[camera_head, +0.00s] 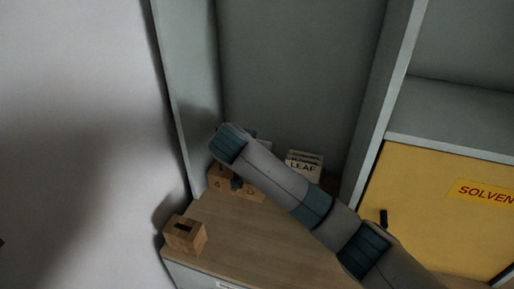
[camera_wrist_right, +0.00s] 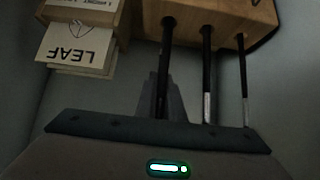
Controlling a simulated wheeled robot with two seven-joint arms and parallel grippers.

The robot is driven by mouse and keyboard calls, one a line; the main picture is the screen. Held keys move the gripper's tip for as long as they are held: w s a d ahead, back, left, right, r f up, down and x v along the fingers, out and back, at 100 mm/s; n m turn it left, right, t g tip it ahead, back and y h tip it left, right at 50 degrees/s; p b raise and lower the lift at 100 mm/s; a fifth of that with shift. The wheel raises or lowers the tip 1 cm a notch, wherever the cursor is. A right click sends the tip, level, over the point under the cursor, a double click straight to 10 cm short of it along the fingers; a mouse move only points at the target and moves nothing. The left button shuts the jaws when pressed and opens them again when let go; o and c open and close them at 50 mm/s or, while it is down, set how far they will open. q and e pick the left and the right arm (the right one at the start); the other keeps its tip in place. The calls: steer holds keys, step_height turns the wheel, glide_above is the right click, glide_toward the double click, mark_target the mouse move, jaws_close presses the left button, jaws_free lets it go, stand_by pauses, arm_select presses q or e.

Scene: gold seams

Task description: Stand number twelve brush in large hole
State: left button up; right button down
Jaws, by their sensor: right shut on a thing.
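A wooden brush block (camera_head: 222,179) with dark markings stands at the back left of the wooden shelf, partly hidden by my right arm. In the right wrist view the block (camera_wrist_right: 225,14) is at the top, upside down, with three dark brush handles in line with its holes. My right gripper (camera_wrist_right: 165,98) is shut on the leftmost brush (camera_wrist_right: 167,60) there. The other brushes (camera_wrist_right: 206,75) (camera_wrist_right: 242,75) are beside it, apart from the fingers. I cannot read a number on any brush, and the hole sizes are unclear. My left gripper is out of view.
A small slotted wooden block (camera_head: 185,233) stands at the shelf's front left corner. LEAF cards (camera_head: 303,166) stand at the back, also close by in the wrist view (camera_wrist_right: 78,45). A yellow solvent door (camera_head: 440,220) is at the right. The front shelf (camera_head: 250,240) is clear.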

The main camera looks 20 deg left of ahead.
steer(key=shift+f, duration=0.25)
stand_by(0.4)
steer(key=shift+f, duration=0.25)
steer(key=c, duration=1.8)
jaws_free()
